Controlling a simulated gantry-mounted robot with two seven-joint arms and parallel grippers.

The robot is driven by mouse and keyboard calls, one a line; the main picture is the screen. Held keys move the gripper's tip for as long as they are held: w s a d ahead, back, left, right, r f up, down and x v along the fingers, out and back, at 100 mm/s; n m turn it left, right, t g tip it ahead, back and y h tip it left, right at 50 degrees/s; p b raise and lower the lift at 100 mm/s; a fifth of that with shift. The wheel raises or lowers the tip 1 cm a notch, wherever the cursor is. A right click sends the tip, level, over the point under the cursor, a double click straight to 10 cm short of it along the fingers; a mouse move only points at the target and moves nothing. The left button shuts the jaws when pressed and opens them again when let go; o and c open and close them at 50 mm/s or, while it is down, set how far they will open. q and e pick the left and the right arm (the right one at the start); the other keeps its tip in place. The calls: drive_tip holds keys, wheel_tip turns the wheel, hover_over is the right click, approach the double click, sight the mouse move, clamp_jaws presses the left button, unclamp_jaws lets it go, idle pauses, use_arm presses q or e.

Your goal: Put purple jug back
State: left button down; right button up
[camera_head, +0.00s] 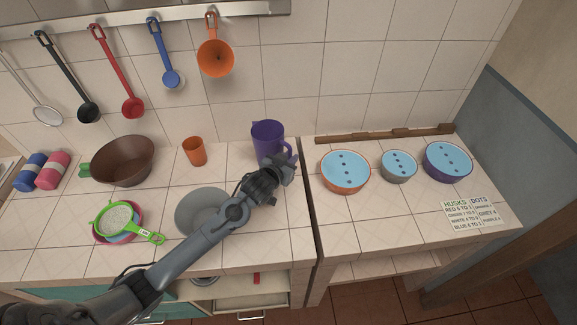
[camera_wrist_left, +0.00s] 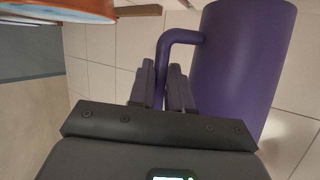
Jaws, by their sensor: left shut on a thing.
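The purple jug (camera_head: 267,138) stands upright at the back of the left counter, near the tiled wall. Its body also shows large at the right of the left wrist view (camera_wrist_left: 243,60), with its handle (camera_wrist_left: 168,62) on the left side. My left gripper (camera_head: 288,163) is at the jug's right side. In the left wrist view its two fingers (camera_wrist_left: 163,85) are shut on the handle. Whether the jug's base touches the counter is hard to tell. My right gripper is in neither view.
An orange cup (camera_head: 195,151) and a brown bowl (camera_head: 123,160) stand left of the jug. A grey disc (camera_head: 203,208) lies under my arm. A green strainer (camera_head: 119,217) sits at front left. Three blue-topped bowls, the nearest orange (camera_head: 345,172), stand on the right counter, beyond a gap.

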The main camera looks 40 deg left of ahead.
use_arm(q)
drive_tip(key=shift+w+a+f, duration=0.1)
drive_tip(key=shift+a+f, duration=0.1)
drive_tip(key=shift+f, duration=1.9)
drive_tip(key=c, duration=1.1)
unclamp_jaws()
drive_tip(key=shift+f, duration=0.1)
drive_tip(key=shift+o, duration=0.2)
